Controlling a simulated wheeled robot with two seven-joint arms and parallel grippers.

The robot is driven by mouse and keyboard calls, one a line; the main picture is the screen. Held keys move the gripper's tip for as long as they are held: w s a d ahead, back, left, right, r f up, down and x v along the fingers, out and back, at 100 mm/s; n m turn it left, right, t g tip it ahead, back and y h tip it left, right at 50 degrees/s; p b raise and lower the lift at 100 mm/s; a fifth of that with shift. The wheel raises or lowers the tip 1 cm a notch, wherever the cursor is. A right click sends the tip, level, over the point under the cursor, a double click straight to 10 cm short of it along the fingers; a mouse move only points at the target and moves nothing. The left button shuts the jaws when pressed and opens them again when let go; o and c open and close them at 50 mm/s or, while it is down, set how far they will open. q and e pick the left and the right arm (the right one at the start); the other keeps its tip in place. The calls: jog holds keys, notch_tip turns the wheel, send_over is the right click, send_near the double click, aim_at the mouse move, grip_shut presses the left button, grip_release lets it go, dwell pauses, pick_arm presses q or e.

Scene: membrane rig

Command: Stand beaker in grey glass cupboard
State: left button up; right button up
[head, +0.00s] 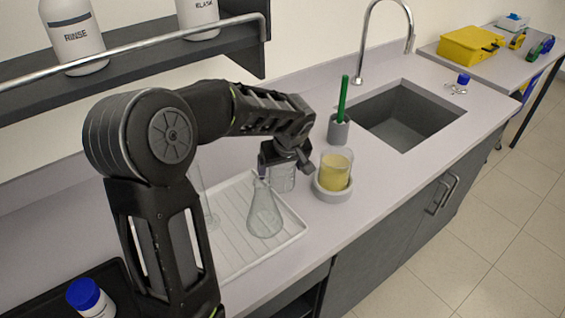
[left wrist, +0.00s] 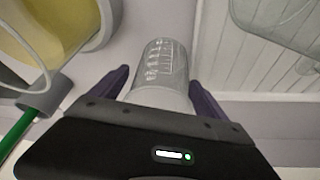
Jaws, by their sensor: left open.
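In the left wrist view the beaker (left wrist: 165,62) sits between the two purple fingers of my left gripper (left wrist: 161,85). The fingers are open, one on each side, with a visible gap to the glass. In the head view my left gripper (head: 284,160) is over the beaker and partly hides it. Dark grey doors (head: 432,210) are under the counter; I cannot tell whether they are the glass cupboard. My right gripper is not in view.
A conical flask (head: 264,212) stands on the white tray (head: 236,262), left of the beaker. A yellow-filled vessel (head: 335,170) in a grey holder stands close on the right. A green brush (head: 342,98) in a pot and the sink (head: 405,115) are behind. A shelf with bottles hangs upper left.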

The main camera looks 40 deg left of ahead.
pick_arm(q)
jog(key=shift+r, duration=0.25)
jog(key=shift+d+r, duration=0.15)
jog(key=shift+r, duration=0.15)
jog(key=b+v, duration=0.2)
jog(key=v, duration=0.9)
jog(key=shift+r, duration=0.1)
